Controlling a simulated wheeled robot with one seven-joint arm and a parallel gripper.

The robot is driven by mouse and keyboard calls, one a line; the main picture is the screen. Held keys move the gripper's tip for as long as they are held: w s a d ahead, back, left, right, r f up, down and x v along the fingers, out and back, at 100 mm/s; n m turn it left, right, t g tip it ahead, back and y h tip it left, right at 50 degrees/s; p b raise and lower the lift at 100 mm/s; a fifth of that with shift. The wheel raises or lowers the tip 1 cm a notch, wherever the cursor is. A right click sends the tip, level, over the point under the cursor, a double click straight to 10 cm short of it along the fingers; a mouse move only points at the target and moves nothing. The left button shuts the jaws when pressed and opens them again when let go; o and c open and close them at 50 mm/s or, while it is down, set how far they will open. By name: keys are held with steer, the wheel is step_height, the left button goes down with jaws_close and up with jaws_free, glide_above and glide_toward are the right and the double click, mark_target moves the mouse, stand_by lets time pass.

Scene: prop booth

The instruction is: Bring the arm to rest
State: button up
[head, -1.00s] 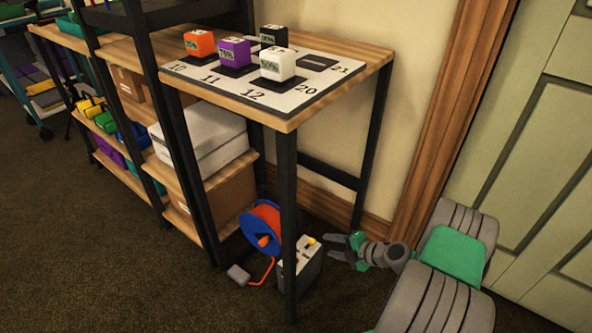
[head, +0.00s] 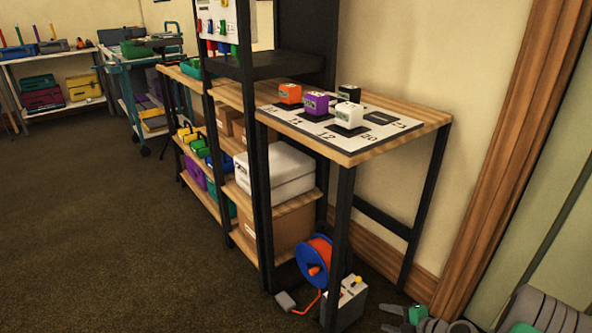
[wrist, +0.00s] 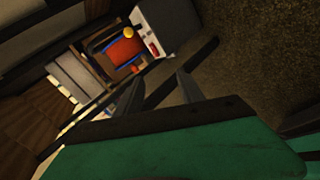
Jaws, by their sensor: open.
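My gripper (head: 393,318) is low at the bottom edge of the head view, right of the table's front leg. Its grey fingers are apart with nothing seen between them. The rest of my grey and green arm runs to the bottom right corner, partly cut off. In the wrist view my gripper (wrist: 158,85) shows two spread fingers, with the floor and shelf beyond.
A wooden table (head: 405,135) carries a numbered mat (head: 330,136) with orange, purple, black and white cubes. Below are a cable reel (head: 313,262) and a grey box (head: 345,298) near my gripper. A wooden door frame (head: 510,150) stands right. Open floor (head: 120,230) lies left.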

steer(key=s+a+r+m+g+h+p, duration=0.1)
steer(key=a+r+m+p, duration=0.2)
steer(key=r+p, duration=0.6)
steer(key=s+a+r+m+g+h+p, duration=0.15)
steer(key=r+p, duration=0.25)
steer(key=r, duration=1)
steer(key=a+r+m+g+p, duration=0.2)
steer(key=a+r+m+p, duration=0.15)
steer(key=r+p, duration=0.55)
steer(key=s+a+r+m+h+p, duration=0.1)
steer(key=s+r+m+p, duration=0.3)
steer(key=r, duration=0.6)
steer(key=s+a+r+m+h+p, duration=0.1)
steer(key=s+r+m+p, duration=0.4)
steer(key=r, duration=0.5)
steer(key=s+a+r+m+h+p, duration=0.2)
steer(key=s+r+m+p, duration=0.2)
steer(key=r, duration=0.6)
steer(key=shift+s+a+r+m+g+p, duration=0.15)
steer(key=shift+s+a+m+g+p, duration=0.25)
steer(key=shift+s+p, duration=0.6)
steer(key=shift+s+d, duration=0.15)
